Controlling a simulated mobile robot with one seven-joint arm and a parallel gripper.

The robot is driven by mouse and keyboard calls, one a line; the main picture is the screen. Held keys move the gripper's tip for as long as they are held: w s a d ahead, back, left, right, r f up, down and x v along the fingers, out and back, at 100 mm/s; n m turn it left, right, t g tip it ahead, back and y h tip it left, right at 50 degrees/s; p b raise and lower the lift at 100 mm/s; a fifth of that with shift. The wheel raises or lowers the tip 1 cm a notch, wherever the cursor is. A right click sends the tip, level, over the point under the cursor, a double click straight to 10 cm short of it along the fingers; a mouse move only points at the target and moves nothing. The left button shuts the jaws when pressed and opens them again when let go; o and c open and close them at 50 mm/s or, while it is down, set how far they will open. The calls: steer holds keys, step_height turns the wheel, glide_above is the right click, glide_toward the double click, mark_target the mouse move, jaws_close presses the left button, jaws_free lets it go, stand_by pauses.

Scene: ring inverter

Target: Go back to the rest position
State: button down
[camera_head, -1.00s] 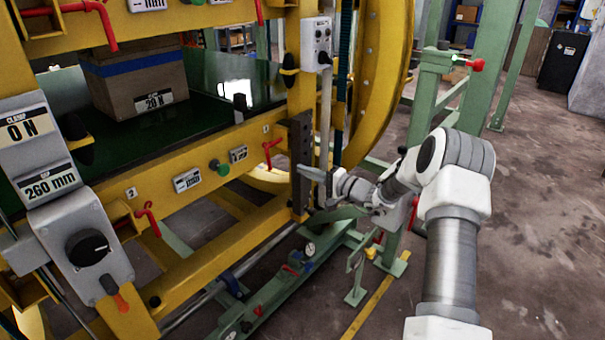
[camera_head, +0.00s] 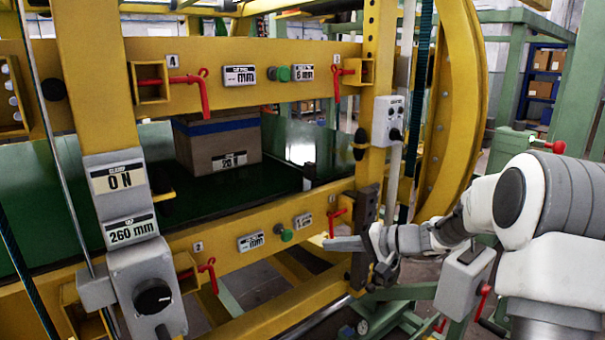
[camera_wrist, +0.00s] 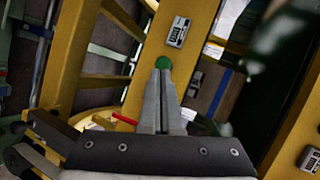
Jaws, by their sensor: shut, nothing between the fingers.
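My gripper (camera_head: 328,243) is at the right of the head view, in front of the lower yellow beam (camera_head: 235,246) of the ring inverter. It points left and its fingers are together with nothing between them. In the wrist view the two grey fingers of my gripper (camera_wrist: 161,66) lie side by side. Beyond their tips show a green knob (camera_wrist: 163,63) and the yellow beam (camera_wrist: 185,25). I cannot tell the exact gap between the fingertips and the beam.
A cardboard box (camera_head: 218,145) with a blue band stands on the green bed inside the frame. A control box with a black dial (camera_head: 148,296) is at lower left. Red handles (camera_head: 208,272) stick out from the beams. The yellow ring (camera_head: 462,120) stands behind my arm.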

steer(key=s+a+r+n+g+h, duration=0.2)
steer(key=s+h, duration=0.1)
steer(key=s, duration=0.6)
steer(key=s+a+r+n+g+h, duration=0.1)
steer(key=s+r+g+h, duration=0.15)
steer(key=s, duration=0.55)
steer(key=s+d+r+t+h, duration=0.1)
steer(key=s+d+h, duration=0.15)
steer(key=s, duration=0.35)
steer(key=s+d+n+t+h, duration=0.1)
steer(key=s+d+h, duration=0.15)
steer(key=s, duration=0.25)
steer(key=s+d+r+t+h, duration=0.1)
steer(key=s+d+h, duration=0.15)
steer(key=s, duration=0.35)
step_height(320, 180, up, 15)
steer(key=d+p, duration=0.1)
steer(key=p, duration=1.4)
steer(key=shift+s+y, duration=0.3)
steer(key=shift+y, duration=0.1)
steer(key=shift+f, duration=0.2)
